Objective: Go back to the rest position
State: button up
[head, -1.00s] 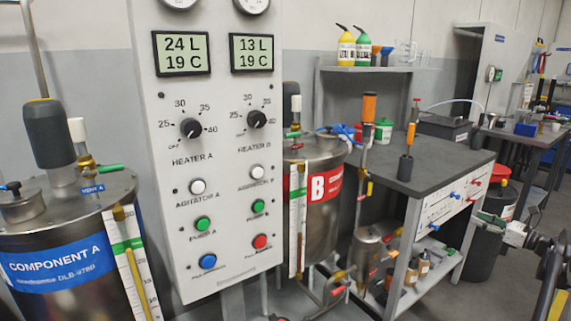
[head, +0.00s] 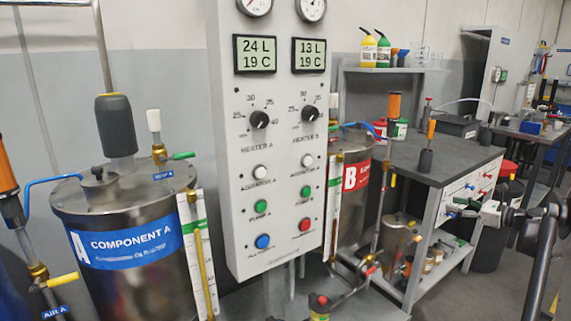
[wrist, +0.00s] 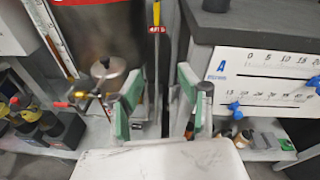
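My gripper (head: 462,207) is at the right of the head view, in front of the grey bench's white side panel. In the wrist view my gripper (wrist: 158,100) shows two green-padded fingers set apart, with nothing between them. Past the fingers are a steel vessel (wrist: 97,40) and a white panel marked A with blue sliders (wrist: 270,80).
The control panel (head: 275,150) stands between the component A tank (head: 125,245) and the B tank (head: 352,205). The grey workbench (head: 440,155) is to the right, with bottles on its lower shelf. Open floor (head: 510,280) shows at lower right.

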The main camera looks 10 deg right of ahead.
jog(key=s+a+r+n+g, duration=0.1)
jog(key=a+r+n+g, duration=0.15)
jog(key=a, duration=0.55)
jog(key=s+a+r+n+g+h, duration=0.1)
jog(key=a+r+n, duration=0.25)
jog(key=a, duration=0.55)
jog(key=s+a+r+n+g, duration=0.1)
jog(key=a+r+n, duration=0.15)
jog(key=a, duration=0.55)
jog(key=s+a+r+n+g+h, duration=0.25)
jog(key=s+a+n, duration=0.35)
jog(key=s+a, duration=0.7)
jog(key=s+a+f+n+h, duration=0.2)
jog(key=s+a+f+n, duration=0.35)
jog(key=s, duration=0.65)
jog(key=s+a+f+n+h, duration=0.2)
jog(key=s+a+n, duration=0.5)
jog(key=s, duration=0.4)
notch_tip(320, 180, up, 14)
jog(key=n+p, duration=0.1)
jog(key=p, duration=1.2)
jog(key=shift+s+d+f+p, duration=0.15)
jog(key=shift+s+d+p, duration=0.15)
jog(key=shift+d, duration=0.1)
